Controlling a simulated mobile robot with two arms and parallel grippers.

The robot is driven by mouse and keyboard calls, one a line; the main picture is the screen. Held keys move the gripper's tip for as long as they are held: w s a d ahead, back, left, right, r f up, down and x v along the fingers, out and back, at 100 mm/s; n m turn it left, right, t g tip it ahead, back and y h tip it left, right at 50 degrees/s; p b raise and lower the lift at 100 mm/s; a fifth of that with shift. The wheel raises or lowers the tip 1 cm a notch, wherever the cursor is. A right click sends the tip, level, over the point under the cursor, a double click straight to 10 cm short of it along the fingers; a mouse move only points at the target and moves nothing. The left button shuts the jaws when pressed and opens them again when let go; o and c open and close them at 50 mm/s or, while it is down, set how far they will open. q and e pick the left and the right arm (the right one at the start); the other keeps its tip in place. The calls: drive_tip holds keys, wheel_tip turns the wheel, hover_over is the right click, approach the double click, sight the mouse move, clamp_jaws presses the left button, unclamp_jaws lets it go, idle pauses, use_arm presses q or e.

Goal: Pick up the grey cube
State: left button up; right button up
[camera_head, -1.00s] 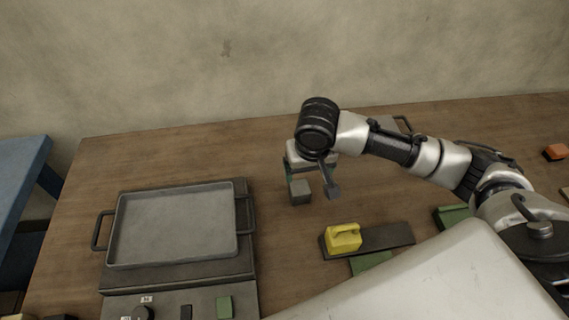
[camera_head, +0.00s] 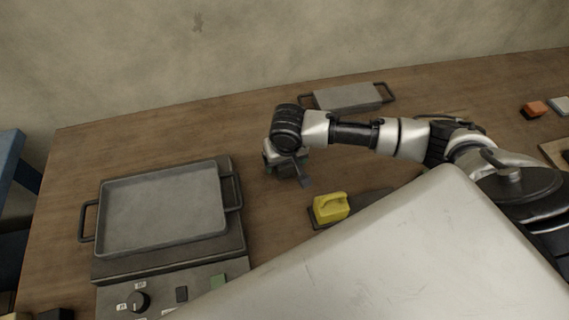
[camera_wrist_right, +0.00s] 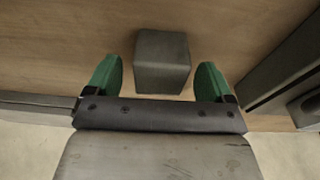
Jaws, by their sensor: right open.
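The grey cube (camera_wrist_right: 162,62) lies on the wooden table. In the right wrist view it sits between the two green fingertips, with a gap on each side. My right gripper (camera_wrist_right: 160,76) is open around the cube and not visibly touching it. In the head view my right gripper (camera_head: 284,168) is low over the table, between the tray and the yellow object, and its wrist and fingers mostly hide the cube. My left gripper is not in view.
A grey tray (camera_head: 105,240) sits on a stove-like unit with a knob (camera_head: 138,301) to the left. A yellow block with a handle (camera_head: 331,208) is right of the gripper. A grey handled tray (camera_head: 347,97) lies behind. Orange block (camera_head: 535,109) is far right.

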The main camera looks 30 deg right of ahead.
drive_tip(key=shift+f, duration=0.1)
drive_tip(key=shift+c, duration=0.5)
drive_tip(key=c, duration=0.9)
drive_tip(key=shift+c, duration=0.3)
